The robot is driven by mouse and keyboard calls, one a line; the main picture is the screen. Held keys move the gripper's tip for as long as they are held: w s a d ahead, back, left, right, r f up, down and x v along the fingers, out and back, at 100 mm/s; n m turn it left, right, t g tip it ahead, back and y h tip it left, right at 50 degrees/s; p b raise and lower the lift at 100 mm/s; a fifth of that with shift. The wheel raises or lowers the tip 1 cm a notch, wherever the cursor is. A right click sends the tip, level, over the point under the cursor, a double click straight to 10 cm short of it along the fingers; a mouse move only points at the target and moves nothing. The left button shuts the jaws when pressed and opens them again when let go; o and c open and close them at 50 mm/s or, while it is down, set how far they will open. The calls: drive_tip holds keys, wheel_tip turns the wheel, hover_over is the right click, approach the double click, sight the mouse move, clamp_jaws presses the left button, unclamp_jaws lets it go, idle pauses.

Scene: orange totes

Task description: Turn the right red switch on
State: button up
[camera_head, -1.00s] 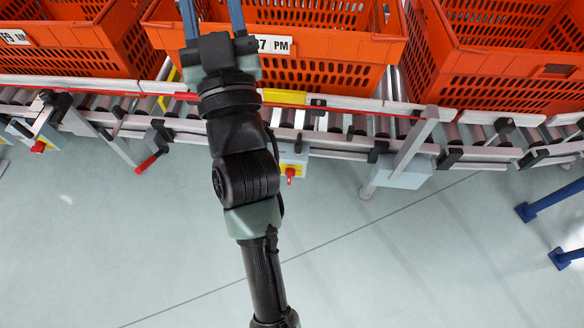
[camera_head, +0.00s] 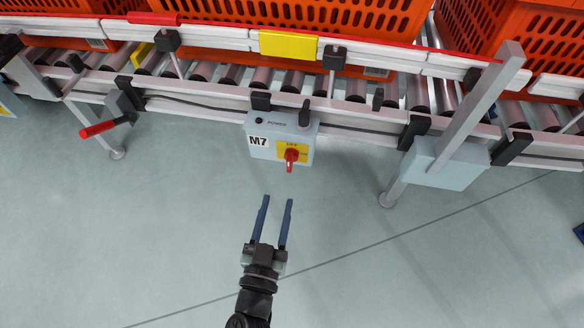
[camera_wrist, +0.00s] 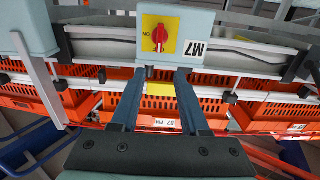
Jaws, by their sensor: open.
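A red rotary switch (camera_head: 291,157) sits on a yellow plate on a grey-blue box (camera_head: 282,136) marked M7, fixed to the conveyor's front rail. The red knob points down toward the floor in the head view. In the wrist view the red switch (camera_wrist: 159,36) is at the top centre, beyond my fingertips. My gripper (camera_head: 276,200) is open and empty, with two blue fingers pointing at the box from a short distance, apart from it. The wrist view also shows both open fingers (camera_wrist: 160,72) below the switch. Nothing hides the knob.
The conveyor rail (camera_head: 200,108) runs across, with orange totes (camera_head: 370,20) behind it. A red-handled lever (camera_head: 98,129) hangs at left. A grey box (camera_head: 450,163) and a slanted post (camera_head: 470,105) stand at right. The floor in front is clear.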

sight(289, 164)
drive_tip(key=b+x, duration=0.1)
drive_tip(key=x, duration=0.3)
drive_tip(key=b+x, duration=0.2)
drive_tip(key=x, duration=0.2)
drive_tip(key=b+x, duration=0.1)
drive_tip(key=x, duration=0.3)
drive_tip(key=shift+w+d+f+b, duration=0.15)
drive_tip(key=shift+w+f+b, duration=0.2)
drive_tip(key=shift+b, duration=0.05)
drive_tip(key=shift+c, duration=0.2)
clamp_jaws()
